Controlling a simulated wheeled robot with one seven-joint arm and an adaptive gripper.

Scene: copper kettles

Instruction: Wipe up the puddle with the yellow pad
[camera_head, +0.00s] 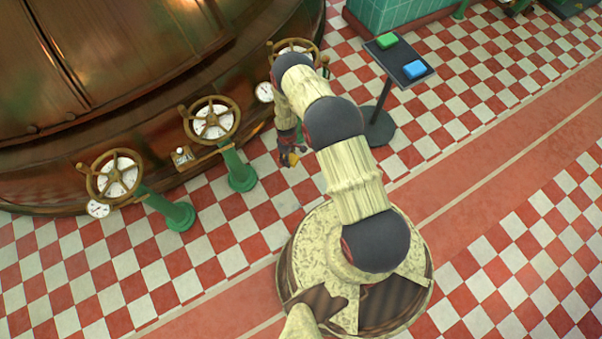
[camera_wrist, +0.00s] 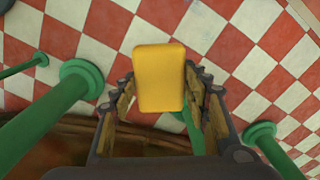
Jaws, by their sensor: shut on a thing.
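The yellow pad (camera_wrist: 159,78) is a rounded yellow block between the fingers of my gripper (camera_wrist: 158,88) in the wrist view. My gripper is shut on it and holds it out in front of the checkered floor. In the head view my gripper (camera_head: 290,150) is small, beside my arm and right of the middle valve post, low in front of the kettle. Only a small yellow bit of the pad (camera_head: 293,160) shows there. I cannot make out a puddle in either view; my arm and base hide part of the floor.
A large copper kettle (camera_head: 150,60) fills the upper left. Brass valve wheels (camera_head: 211,120) on green posts (camera_head: 238,170) stand along it. A dark stand (camera_head: 379,122) carries a blue pad (camera_head: 413,69) and a green pad (camera_head: 387,41). The red and white floor at right is clear.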

